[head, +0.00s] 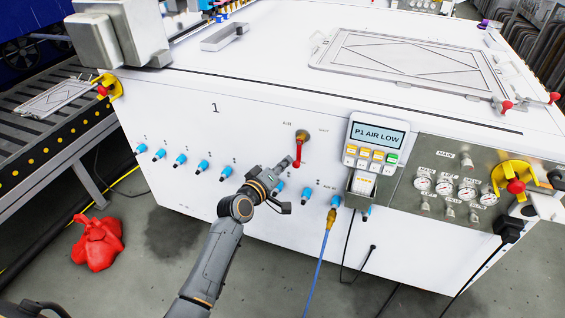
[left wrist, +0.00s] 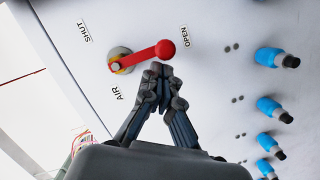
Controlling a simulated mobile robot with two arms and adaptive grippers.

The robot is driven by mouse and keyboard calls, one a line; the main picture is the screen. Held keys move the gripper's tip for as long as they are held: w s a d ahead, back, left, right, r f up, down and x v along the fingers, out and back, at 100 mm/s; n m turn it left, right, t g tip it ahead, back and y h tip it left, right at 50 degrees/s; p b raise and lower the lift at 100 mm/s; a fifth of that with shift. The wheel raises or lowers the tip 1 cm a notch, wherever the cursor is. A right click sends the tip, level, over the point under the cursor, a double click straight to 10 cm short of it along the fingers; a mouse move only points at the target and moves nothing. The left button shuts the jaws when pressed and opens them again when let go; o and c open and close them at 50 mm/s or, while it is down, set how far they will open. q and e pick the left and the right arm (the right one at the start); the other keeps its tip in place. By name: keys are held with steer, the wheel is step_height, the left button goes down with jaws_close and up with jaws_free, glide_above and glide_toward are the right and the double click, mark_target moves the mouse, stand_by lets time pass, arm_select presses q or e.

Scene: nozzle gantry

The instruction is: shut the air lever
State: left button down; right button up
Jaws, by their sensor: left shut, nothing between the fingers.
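The air lever (head: 298,152) is a red handle on a brass-coloured pivot on the white front panel. In the head view it hangs down from its pivot. In the left wrist view the lever (left wrist: 146,54) has its round knob end beside the word OPEN, pointing away from the word SHUT. My left gripper (head: 286,165) is just left of the lever's lower end in the head view. In the left wrist view its closed fingertips (left wrist: 160,70) are right by the handle near the knob; I cannot tell whether they touch. Nothing is between the fingers. My right gripper is not in view.
A display (head: 378,136) right of the lever reads "P1 AIR LOW". Blue fittings (head: 202,167) run in a row along the panel, some near my left gripper. A blue hose (head: 320,262) hangs from one fitting. A red heap (head: 97,242) lies on the floor at left.

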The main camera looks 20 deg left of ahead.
arm_select(q)
steer(key=shift+f+n, duration=0.1)
steer(key=shift+n, duration=0.2)
steer(key=shift+d+b, duration=0.2)
steer(key=shift+b, duration=0.1)
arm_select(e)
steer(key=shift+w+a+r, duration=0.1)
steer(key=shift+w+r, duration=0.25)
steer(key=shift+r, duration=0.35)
